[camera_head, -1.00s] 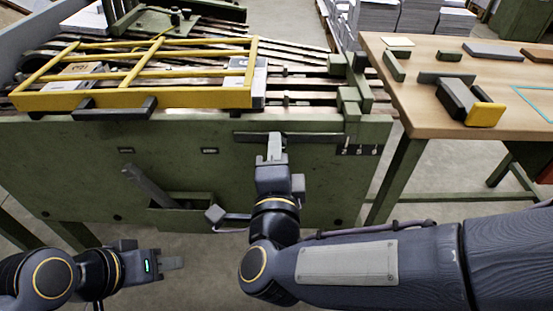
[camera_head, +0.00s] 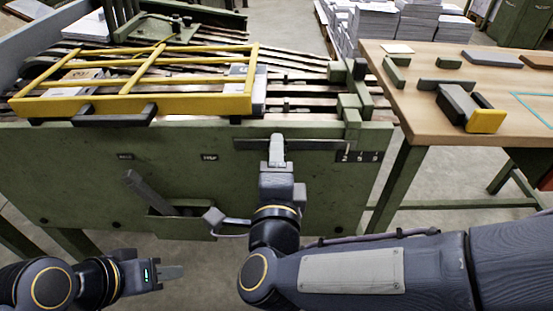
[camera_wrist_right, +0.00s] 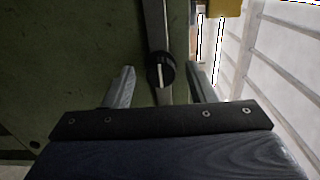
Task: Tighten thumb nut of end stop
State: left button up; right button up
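A black round knob (camera_wrist_right: 161,69) with a white line across it, which looks like the thumb nut, sits on a grey metal bar (camera_wrist_right: 154,22) in the right wrist view. My right gripper (camera_wrist_right: 161,86) is open, with one finger on each side of the knob and visible gaps. In the head view, my right gripper (camera_head: 277,140) is at the dark slotted rail (camera_head: 318,145) on the green machine's front panel (camera_head: 75,180); it hides the knob there. I cannot make out the end stop as a separate part. My left gripper (camera_head: 171,272) hangs low, away from the panel; its opening is unclear.
A yellow frame (camera_head: 180,104) lies over the slatted bed on top of the machine. A tray (camera_head: 180,228) with a grey lever (camera_head: 150,192) projects from the panel. A wooden table (camera_head: 430,120) with several blocks stands at right. Paper stacks (camera_head: 365,28) stand behind.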

jog(key=s+p, duration=0.2)
jog(key=s, duration=0.5)
jog(key=shift+s, duration=0.4)
dwell(0.3)
